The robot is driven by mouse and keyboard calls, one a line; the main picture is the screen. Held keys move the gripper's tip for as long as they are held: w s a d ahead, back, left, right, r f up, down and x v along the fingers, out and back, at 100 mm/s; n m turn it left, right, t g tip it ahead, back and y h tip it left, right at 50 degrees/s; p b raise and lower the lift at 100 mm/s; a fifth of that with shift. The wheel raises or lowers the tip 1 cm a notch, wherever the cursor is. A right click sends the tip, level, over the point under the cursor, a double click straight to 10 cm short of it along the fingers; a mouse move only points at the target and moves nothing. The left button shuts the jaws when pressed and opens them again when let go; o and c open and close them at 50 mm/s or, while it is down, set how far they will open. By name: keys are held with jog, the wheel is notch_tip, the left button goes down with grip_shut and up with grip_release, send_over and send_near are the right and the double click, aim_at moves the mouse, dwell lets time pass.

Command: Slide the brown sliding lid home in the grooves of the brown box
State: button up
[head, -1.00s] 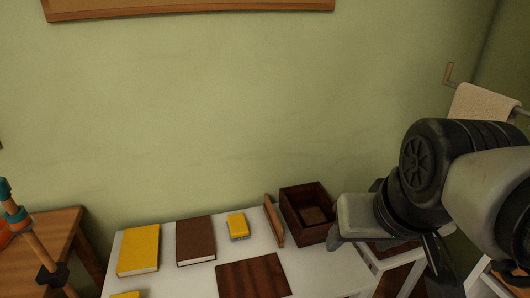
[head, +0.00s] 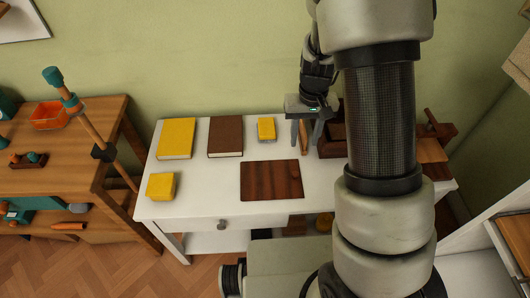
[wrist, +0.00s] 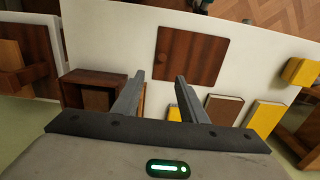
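A thin brown board (head: 303,136) stands on edge on the white table, left of the dark brown open box (head: 331,140); it looks like the lid. My gripper (head: 305,145) points down with its fingers open on either side of the board. In the wrist view, a strip of the board (wrist: 142,103) shows beside the left finger of my gripper (wrist: 160,77), with white table visible between the fingers. I cannot tell whether a finger touches it. The box (wrist: 92,76) is open, with a lighter floor; my arm hides much of it in the head view.
A flat dark striped wooden panel (head: 271,180) lies on the white table (head: 215,200). A yellow book (head: 175,139), a brown book (head: 225,136), a small yellow box (head: 266,129) and a yellow block (head: 160,186) are left. A wooden stand (head: 431,150) is right of the box.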

jog(key=b, duration=0.3)
send_over(296, 174)
jog(key=f, duration=1.2)
jog(key=shift+d, duration=0.35)
jog(key=shift+w+a+f+b, duration=0.1)
jog(key=shift+a+f+b, duration=0.1)
jog(key=shift+f, duration=0.8)
jog(key=shift+a+f+b, duration=0.1)
jog(key=shift+f+b, duration=0.1)
jog(key=shift+f, duration=0.75)
jog(key=shift+w+a+f+b, duration=0.1)
jog(key=shift+f+b, duration=0.1)
jog(key=shift+f, duration=0.8)
jog(key=shift+s, duration=0.1)
jog(key=shift+c, duration=0.4)
grip_shut()
